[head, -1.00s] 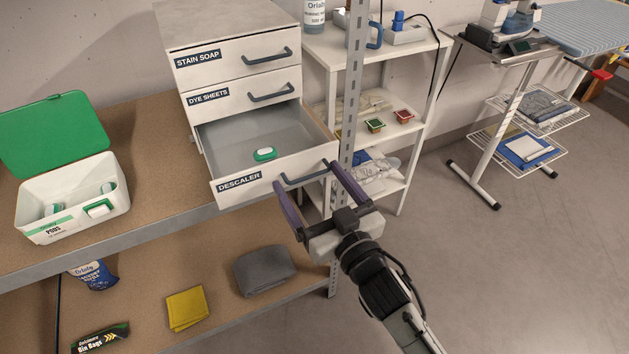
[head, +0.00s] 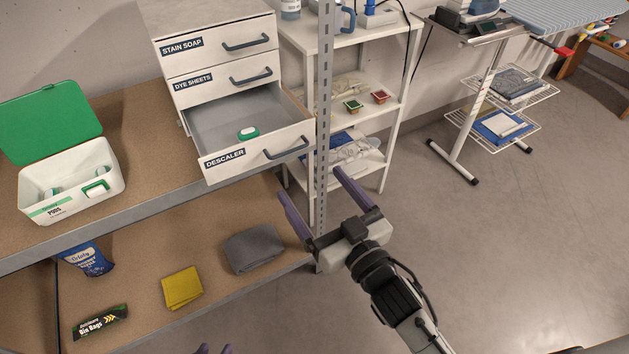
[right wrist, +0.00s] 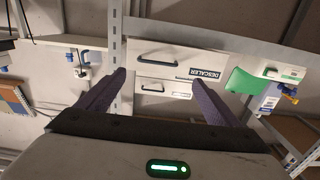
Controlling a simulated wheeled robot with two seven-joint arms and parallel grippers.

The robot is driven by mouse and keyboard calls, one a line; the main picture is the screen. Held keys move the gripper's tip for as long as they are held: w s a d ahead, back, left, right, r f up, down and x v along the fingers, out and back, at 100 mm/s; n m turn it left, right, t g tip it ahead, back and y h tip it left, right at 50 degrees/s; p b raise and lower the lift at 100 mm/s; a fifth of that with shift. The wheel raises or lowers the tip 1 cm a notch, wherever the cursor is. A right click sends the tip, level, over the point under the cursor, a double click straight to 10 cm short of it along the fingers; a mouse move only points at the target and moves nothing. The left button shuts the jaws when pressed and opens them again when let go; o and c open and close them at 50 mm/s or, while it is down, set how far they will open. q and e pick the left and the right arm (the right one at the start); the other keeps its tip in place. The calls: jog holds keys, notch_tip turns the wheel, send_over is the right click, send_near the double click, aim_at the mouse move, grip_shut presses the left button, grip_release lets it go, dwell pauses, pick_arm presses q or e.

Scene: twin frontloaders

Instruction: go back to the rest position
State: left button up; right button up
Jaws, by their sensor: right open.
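My right gripper (head: 311,184) is open and empty, in front of and below the handle (head: 287,147) of the DESCALER drawer. It also shows in the right wrist view (right wrist: 153,75), its purple fingers apart with nothing between them. The DESCALER drawer (head: 262,155) is pulled open, with a green and white pod (head: 247,133) inside.
A metal post (head: 324,120) stands close to my right gripper. A white rack (head: 385,100) stands behind. The floor (head: 480,260) at right is clear.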

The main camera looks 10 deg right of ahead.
dwell(0.5)
jog(key=s+d+f+m+g+h, duration=0.1)
jog(key=s+d+f+g, duration=0.3)
jog(key=s+f, duration=0.6)
jog(key=s+d+f+g+h, duration=0.2)
jog(key=s+d+f+g, duration=0.2)
jog(key=s+f, duration=0.6)
notch_tip(320, 180, down, 2)
jog(key=shift+f+m, duration=0.2)
jog(key=shift+m, duration=0.2)
